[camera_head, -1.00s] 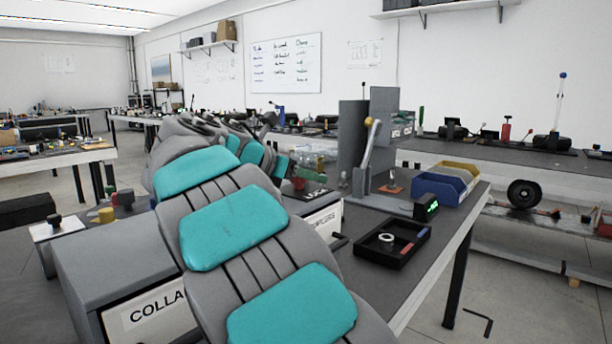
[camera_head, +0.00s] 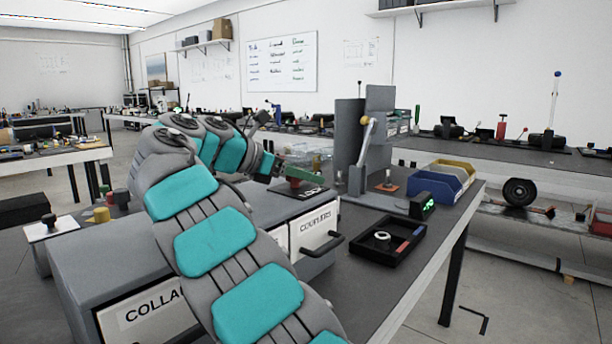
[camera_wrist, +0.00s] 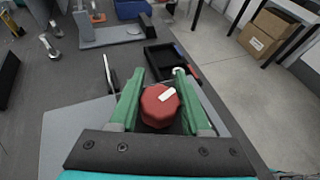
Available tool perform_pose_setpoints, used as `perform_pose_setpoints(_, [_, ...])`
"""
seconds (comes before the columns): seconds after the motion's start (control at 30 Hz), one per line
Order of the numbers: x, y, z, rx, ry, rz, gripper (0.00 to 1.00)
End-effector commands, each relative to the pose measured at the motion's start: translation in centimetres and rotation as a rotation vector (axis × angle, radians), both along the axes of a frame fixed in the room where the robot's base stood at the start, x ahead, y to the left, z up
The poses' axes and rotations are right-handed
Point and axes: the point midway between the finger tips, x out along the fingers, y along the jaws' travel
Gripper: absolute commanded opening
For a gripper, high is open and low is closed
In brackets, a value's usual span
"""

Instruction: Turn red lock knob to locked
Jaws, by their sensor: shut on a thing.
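The red lock knob (camera_wrist: 158,108) is an octagonal cap with a white pointer bar on top. In the wrist view the bar lies slanted, towards the upper right of the cap. My gripper (camera_wrist: 160,86) has its green fingers on either side of the knob and is shut on it. In the head view the gripper (camera_head: 297,174) is at the knob (camera_head: 294,183), on top of the grey cabinet with drawers (camera_head: 262,204). The fingers partly cover the knob there. The dark label plate (camera_head: 312,192) beside it shows, but its lettering is too small to read.
A drawer handle (camera_head: 325,244) sticks out of the cabinet front. A black tray (camera_head: 385,258) with a white ring stands to the right. Behind it are a grey lever stand (camera_head: 378,130) and blue and yellow bins (camera_head: 441,181).

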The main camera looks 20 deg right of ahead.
Motion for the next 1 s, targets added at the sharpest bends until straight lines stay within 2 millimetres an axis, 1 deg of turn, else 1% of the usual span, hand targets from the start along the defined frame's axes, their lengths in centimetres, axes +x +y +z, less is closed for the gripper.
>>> perform_pose_setpoints(0.33, [0.00, -0.06, 0.14, -0.002, -0.002, -0.001, 0.00])
perform_pose_setpoints(0.37, [0.01, -0.06, 0.14, -0.002, -0.002, -0.001, 0.51])
perform_pose_setpoints(0.6, [0.00, -0.03, 0.11, -0.002, -0.001, 0.000, 0.77])
perform_pose_setpoints(0.87, [-0.06, 0.00, 0.10, -0.001, -0.001, 0.000, 0.77])
perform_pose_setpoints(1.0, [-0.63, 0.12, 0.39, -0.002, -0.002, -0.001, 0.77])
